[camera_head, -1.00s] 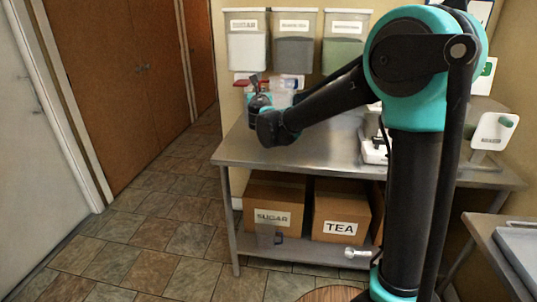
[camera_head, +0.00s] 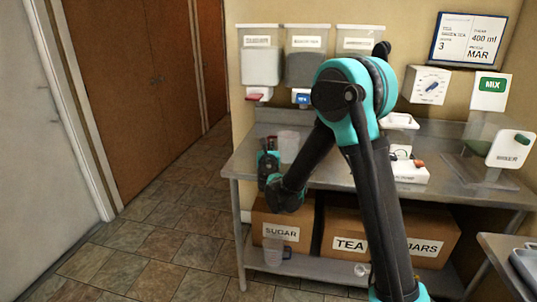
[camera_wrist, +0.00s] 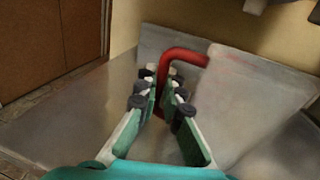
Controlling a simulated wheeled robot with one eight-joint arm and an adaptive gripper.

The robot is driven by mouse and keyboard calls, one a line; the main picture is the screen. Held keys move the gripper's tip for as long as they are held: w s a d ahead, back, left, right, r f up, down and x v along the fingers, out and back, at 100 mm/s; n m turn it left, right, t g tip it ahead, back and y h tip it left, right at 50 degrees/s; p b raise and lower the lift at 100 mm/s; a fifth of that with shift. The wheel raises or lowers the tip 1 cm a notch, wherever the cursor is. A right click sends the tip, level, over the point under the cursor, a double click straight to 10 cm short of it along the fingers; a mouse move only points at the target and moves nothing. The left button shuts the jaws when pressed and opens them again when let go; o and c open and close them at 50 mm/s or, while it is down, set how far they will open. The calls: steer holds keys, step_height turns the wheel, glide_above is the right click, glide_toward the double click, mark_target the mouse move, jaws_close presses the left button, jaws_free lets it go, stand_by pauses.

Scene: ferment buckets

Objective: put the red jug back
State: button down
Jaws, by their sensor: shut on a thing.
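The red jug has a clear body and a red handle (camera_wrist: 185,54). In the wrist view the handle runs down between the fingers of my gripper (camera_wrist: 160,92), which is shut on it. In the head view the pale, see-through jug (camera_head: 289,146) is upright at the left end of the steel table, just right of my gripper (camera_head: 268,163). My gripper hides its handle there. I cannot tell whether the jug's base touches the tabletop.
The steel table (camera_head: 330,175) carries a white scale (camera_head: 408,172) to the right of my arm. Wall dispensers (camera_head: 307,68) hang above. Boxes marked sugar (camera_head: 282,218) and tea (camera_head: 345,228), and another clear jug (camera_head: 275,252), are on the lower shelf. Floor is free at left.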

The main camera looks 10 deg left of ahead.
steer(key=shift+f, duration=1.85)
steer(key=shift+f, duration=0.1)
steer(key=c, duration=1.7)
jaws_free()
